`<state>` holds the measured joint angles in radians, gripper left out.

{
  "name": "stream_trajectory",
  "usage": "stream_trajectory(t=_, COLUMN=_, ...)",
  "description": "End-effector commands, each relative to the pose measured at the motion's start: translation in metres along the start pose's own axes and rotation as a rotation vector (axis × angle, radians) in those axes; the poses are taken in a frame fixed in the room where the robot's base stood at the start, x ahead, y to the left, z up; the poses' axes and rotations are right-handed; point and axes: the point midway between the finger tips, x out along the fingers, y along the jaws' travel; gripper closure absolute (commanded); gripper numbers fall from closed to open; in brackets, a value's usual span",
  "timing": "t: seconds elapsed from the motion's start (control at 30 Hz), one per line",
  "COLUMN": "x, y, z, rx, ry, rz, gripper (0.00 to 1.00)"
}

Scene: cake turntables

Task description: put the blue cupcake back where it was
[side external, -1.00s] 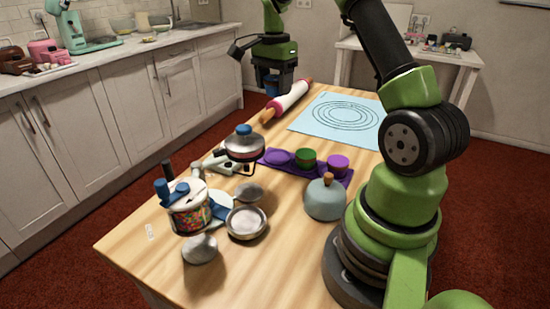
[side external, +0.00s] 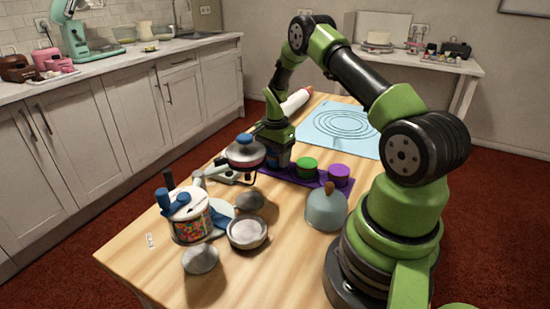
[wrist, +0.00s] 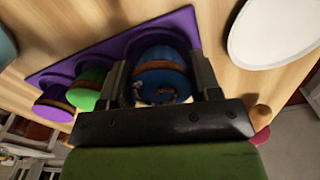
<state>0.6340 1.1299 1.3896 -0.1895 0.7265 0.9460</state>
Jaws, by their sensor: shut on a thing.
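My gripper (side external: 278,156) is low at the left end of the purple tray (side external: 325,186). In the wrist view, my gripper's (wrist: 160,72) two fingers are shut on the blue cupcake (wrist: 160,80), one on each side. The cupcake is over the end well of the purple tray (wrist: 110,46); I cannot tell whether its base touches the well. The green cupcake (side external: 307,168) sits in the middle well and the purple cupcake (side external: 338,175) in the right well. In the side view my gripper mostly hides the blue cupcake.
A round blue-knobbed item (side external: 245,153) stands close left of my gripper. A grey-blue dome with a wooden knob (side external: 326,208) is in front of the tray. A rolling pin (side external: 296,101) and a light blue mat (side external: 322,126) lie behind. A sprinkle-filled jar (side external: 190,221) stands at front left.

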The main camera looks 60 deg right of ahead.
Motion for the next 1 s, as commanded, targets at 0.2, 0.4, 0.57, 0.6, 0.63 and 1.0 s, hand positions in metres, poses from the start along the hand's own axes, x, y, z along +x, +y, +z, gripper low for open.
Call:
stream_trajectory(t=0.2, x=0.008, y=0.000, z=0.000, rx=0.000, ry=0.000, rz=-0.001, gripper=0.70)
stream_trajectory(t=0.4, x=0.009, y=0.000, z=0.000, rx=0.000, ry=0.000, rz=0.000, gripper=0.70)
stream_trajectory(t=0.57, x=0.010, y=0.000, z=0.000, rx=0.000, ry=0.000, rz=-0.001, gripper=0.17)
stream_trajectory(t=0.6, x=0.010, y=0.000, z=0.000, rx=0.000, ry=0.000, rz=-0.001, gripper=0.17)
stream_trajectory(t=0.63, x=0.010, y=0.000, z=0.000, rx=0.000, ry=0.000, rz=-0.001, gripper=0.17)
stream_trajectory(t=1.0, x=-0.006, y=-0.001, z=-0.001, rx=0.000, ry=0.002, rz=-0.004, gripper=0.17)
